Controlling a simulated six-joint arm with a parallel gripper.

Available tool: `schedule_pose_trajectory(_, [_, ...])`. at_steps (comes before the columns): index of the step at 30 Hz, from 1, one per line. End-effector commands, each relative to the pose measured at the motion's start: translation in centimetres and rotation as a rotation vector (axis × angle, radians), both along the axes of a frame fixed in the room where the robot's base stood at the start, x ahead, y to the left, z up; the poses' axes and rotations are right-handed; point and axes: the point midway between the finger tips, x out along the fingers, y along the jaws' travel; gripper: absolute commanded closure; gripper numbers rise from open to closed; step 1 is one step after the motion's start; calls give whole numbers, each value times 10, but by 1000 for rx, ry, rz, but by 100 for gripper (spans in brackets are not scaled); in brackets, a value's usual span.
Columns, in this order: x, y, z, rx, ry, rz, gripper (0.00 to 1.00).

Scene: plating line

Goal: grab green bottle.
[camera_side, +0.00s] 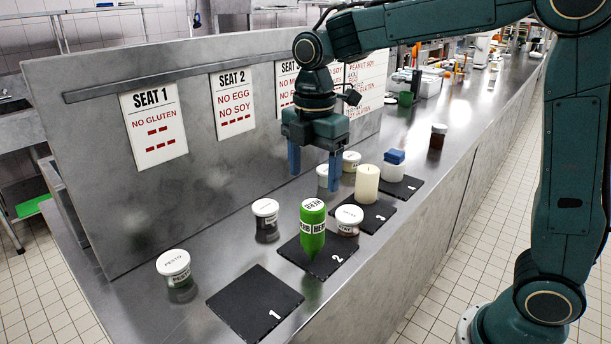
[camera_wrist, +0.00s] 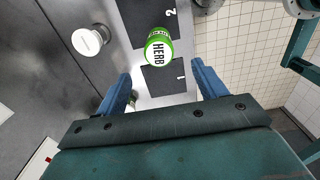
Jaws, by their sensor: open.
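My gripper (camera_side: 314,174) is open and empty, with blue fingers pointing down. It is above the counter, higher than the bottle and apart from it.
A dark jar (camera_side: 266,229) stands left of the bottle; a white-lidded jar (camera_side: 348,221) stands close on its right. A candle (camera_side: 367,184) is on mat 3. A PESTO jar (camera_side: 178,283) is near empty mat 1 (camera_side: 250,303). A sign panel (camera_side: 90,90) stands behind.

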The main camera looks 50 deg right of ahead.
Motion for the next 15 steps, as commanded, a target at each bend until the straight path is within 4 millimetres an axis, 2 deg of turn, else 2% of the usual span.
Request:
schedule_pose_trajectory(9, [0, 0, -47, 0, 3, -1, 30])
schedule_pose_trajectory(15, [0, 0, -59, 0, 1, -1, 30])
